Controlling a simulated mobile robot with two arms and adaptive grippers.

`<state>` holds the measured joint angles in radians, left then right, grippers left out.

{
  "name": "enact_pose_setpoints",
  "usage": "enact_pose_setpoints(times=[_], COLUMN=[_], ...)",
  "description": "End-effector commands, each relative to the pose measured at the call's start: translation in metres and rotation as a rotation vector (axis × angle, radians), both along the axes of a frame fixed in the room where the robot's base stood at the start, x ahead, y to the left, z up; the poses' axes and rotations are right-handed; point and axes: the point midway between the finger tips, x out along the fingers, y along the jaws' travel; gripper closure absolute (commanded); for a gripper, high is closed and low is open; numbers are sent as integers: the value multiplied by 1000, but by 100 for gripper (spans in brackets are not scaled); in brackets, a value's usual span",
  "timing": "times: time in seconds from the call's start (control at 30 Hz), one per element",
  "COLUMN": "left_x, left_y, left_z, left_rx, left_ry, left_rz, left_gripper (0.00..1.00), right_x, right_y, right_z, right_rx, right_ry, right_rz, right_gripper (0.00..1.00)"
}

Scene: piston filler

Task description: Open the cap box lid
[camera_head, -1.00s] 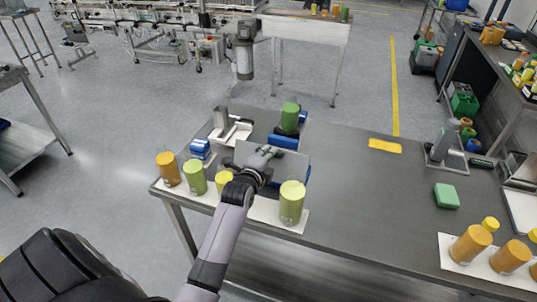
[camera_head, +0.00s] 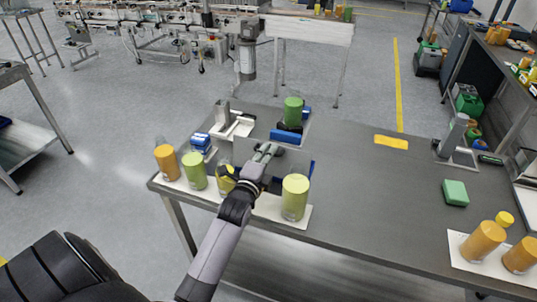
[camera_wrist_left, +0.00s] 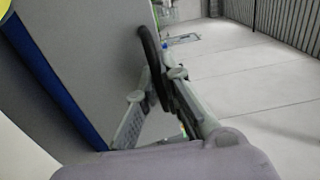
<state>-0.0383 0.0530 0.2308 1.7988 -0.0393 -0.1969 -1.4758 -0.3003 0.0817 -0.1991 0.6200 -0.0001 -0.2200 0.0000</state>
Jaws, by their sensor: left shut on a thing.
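The cap box is a blue box (camera_head: 311,171) with a grey lid (camera_head: 291,158), among the bottles on the near left of the table. My left gripper (camera_head: 268,151) is over the lid and hides part of it. In the left wrist view, my left gripper (camera_wrist_left: 158,100) is shut on a dark curved handle (camera_wrist_left: 148,48) beside the grey lid face (camera_wrist_left: 95,40). The box's blue edge (camera_wrist_left: 58,82) runs along the left there. How far the lid is raised is hard to tell. My right gripper is not in view.
A large green bottle (camera_head: 294,199) stands close to the right of my left arm. A yellow bottle (camera_head: 225,180), a green one (camera_head: 194,171) and an orange one (camera_head: 167,162) stand to its left. A dark green bottle (camera_head: 293,112) stands behind. The table's middle right is mostly clear.

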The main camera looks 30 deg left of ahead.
Motion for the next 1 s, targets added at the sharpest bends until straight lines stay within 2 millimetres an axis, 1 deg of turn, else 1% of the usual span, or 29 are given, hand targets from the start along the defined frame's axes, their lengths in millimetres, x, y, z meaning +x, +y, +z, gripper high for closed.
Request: enact_pose_setpoints(times=[0.1,0.13,0.27,0.53,0.63,0.77,1.0], left_x=[0,0,0,0,-4,-21,-70], left_y=[0,0,0,0,-1,-5,-17], left_z=[-2,-2,-1,0,-1,-1,-3], left_rx=[-1,-1,-1,0,-1,0,-3], left_ry=[4,4,4,2,2,3,7], left_rz=[-1,-1,0,0,0,0,0], left_gripper=[100,92,84,84,84,84,84], right_x=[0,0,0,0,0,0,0], right_y=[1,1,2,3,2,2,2], right_z=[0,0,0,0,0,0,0], right_rx=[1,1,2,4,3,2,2], right_ry=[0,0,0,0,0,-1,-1], right_rz=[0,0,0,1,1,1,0], right_gripper=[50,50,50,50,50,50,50])
